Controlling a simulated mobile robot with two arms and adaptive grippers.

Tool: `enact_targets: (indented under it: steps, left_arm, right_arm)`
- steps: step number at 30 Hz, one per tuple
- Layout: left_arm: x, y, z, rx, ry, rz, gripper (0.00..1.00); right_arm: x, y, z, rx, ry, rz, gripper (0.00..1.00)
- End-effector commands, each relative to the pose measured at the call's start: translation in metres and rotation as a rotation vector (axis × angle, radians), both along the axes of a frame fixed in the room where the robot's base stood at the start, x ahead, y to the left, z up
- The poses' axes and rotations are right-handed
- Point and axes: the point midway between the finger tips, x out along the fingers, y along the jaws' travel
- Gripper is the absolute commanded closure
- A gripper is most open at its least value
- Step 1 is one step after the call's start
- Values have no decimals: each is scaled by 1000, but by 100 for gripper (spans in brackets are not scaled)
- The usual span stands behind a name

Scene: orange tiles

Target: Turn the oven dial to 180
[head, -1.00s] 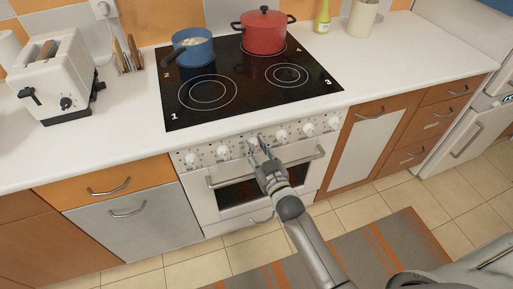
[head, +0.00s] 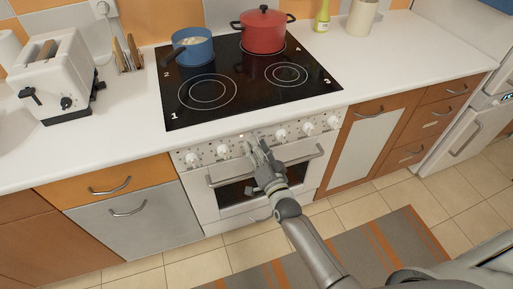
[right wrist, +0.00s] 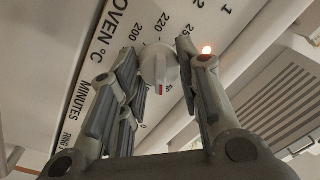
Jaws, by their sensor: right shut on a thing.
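The oven dial (right wrist: 158,65) is a white knob with a red mark on its edge, between the fingers of my right gripper (right wrist: 158,75) in the right wrist view. The red mark points down in that view, away from the printed 200 and 220. The number it points at is hard to read. In the head view my right gripper (head: 254,142) is at the middle of the oven's control panel (head: 208,152) and mostly hides the dial. It is shut on the dial. My left gripper is not in view.
A small orange light (right wrist: 206,48) glows beside the dial. Other white knobs (head: 281,133) line the panel on both sides. The oven handle (head: 305,158) runs just below. A blue pan (head: 192,50) and a red pot (head: 263,35) stand on the hob above.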

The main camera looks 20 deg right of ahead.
Motion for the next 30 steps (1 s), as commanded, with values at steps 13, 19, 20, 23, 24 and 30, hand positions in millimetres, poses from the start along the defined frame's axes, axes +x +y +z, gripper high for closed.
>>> enact_targets:
  steps: [13,19,20,23,24,30]
  left_arm:
    - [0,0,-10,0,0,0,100]
    - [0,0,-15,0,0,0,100]
    - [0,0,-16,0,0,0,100]
    - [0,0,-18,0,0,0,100]
    - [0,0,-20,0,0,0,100]
    - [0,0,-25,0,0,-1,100]
  right_arm:
    - [0,0,-3,422,15,-1,92]
    - [0,0,-4,612,22,-1,92]
    - [0,0,-4,643,23,-1,92]
    - [0,0,-4,736,25,0,92]
    - [0,0,-4,776,27,-1,92]
    - [0,1,-5,965,34,-1,92]
